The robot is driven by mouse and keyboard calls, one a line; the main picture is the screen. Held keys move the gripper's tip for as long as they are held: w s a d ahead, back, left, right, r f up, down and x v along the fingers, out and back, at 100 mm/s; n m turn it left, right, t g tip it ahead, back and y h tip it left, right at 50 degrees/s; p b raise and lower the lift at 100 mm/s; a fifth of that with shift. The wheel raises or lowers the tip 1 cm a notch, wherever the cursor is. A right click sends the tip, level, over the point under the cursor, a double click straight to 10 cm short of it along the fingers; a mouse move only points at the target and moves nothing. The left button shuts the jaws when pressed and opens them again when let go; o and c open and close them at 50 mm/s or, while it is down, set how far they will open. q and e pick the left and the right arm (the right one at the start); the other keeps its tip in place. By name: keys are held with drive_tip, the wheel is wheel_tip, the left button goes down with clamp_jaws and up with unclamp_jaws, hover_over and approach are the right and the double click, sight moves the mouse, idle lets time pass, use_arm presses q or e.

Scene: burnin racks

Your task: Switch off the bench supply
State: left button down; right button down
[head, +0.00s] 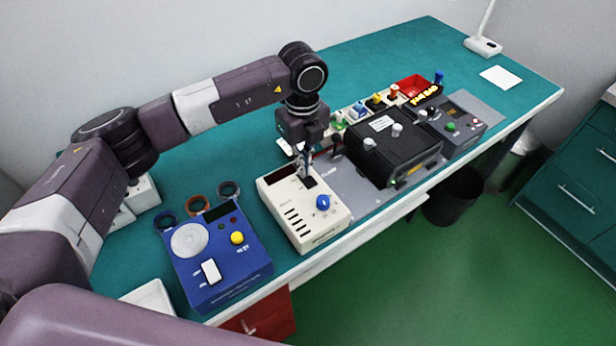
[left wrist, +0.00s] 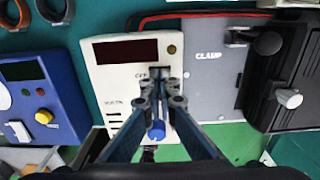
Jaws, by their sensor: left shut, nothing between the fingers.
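The bench supply (head: 285,205) is a cream box with a dark display, a blue knob (head: 322,202) and a black switch (head: 309,182) on its top panel. In the left wrist view the supply (left wrist: 100,75) has an "OFF" label beside the dark switch (left wrist: 160,72). My left gripper (head: 304,172) points down at the switch, shut and empty. In the left wrist view its fingertips (left wrist: 161,86) are at the switch and hide part of it; I cannot tell whether they touch it. The switch's position is unclear. My right gripper is not in view.
A blue instrument (head: 222,262) stands left of the supply. A grey plate marked "CLAMP" (left wrist: 210,75) and a black case (head: 395,155) lie to the right. Cable rings (head: 198,204) lie behind the blue instrument. The teal bench (head: 385,50) is clear at the back.

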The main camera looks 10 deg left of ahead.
use_arm(q)
drive_tip(key=shift+r+p, duration=1.9)
drive_tip(key=shift+r, duration=1.6)
